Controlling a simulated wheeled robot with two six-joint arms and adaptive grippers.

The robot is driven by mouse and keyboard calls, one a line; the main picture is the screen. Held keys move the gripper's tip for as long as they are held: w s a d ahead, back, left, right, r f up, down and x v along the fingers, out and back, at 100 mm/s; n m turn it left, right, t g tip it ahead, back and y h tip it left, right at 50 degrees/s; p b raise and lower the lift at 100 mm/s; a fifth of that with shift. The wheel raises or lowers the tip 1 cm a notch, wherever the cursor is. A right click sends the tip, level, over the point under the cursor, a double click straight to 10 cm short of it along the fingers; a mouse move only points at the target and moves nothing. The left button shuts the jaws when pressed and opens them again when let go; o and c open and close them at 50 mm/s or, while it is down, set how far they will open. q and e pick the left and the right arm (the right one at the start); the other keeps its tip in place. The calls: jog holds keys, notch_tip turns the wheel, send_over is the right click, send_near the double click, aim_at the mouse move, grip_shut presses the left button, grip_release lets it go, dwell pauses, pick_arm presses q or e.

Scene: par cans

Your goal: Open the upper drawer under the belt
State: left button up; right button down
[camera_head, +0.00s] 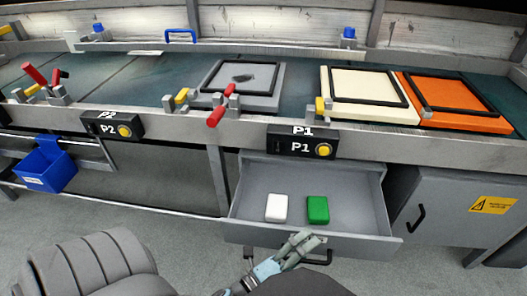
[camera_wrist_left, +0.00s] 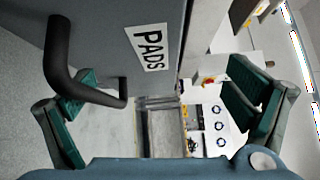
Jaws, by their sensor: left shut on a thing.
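The upper drawer (camera_head: 245,205) under the belt is pulled out, its inside showing from above. A white block (camera_head: 277,208) and a green block (camera_head: 317,210) lie apart in it. My left gripper (camera_head: 300,243) is at the middle of the drawer's front, shut on the drawer; its exact contact is hard to see. The black drawer handle (camera_head: 322,258) is partly hidden by the gripper. In the left wrist view the handle (camera_wrist_left: 60,50) and the front's PADS label (camera_wrist_left: 148,48) are close to the fingers (camera_wrist_left: 160,76). My right gripper is not in view.
A grey cabinet (camera_head: 455,200) with a warning label stands right of the drawer. Button box P1 (camera_head: 300,143) hangs above the drawer. A blue bin (camera_head: 46,165) is at the left.

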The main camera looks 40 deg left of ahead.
pick_arm(q)
jog(key=b+v, duration=0.3)
jog(key=v, duration=0.1)
jog(key=shift+s+r, duration=0.1)
jog(key=shift+s, duration=0.2)
jog(key=shift+c, duration=1.1)
jog(key=v, duration=0.2)
jog(key=shift+s+r+b, duration=0.1)
jog(key=shift+s+b, duration=0.3)
jog(key=c, duration=0.9)
jog(key=shift+o, duration=0.2)
jog(key=f+v, duration=0.1)
jog(key=v, duration=0.8)
jog(key=shift+a, duration=0.1)
jog(key=shift+p, duration=0.55)
jog(key=shift+w, duration=0.1)
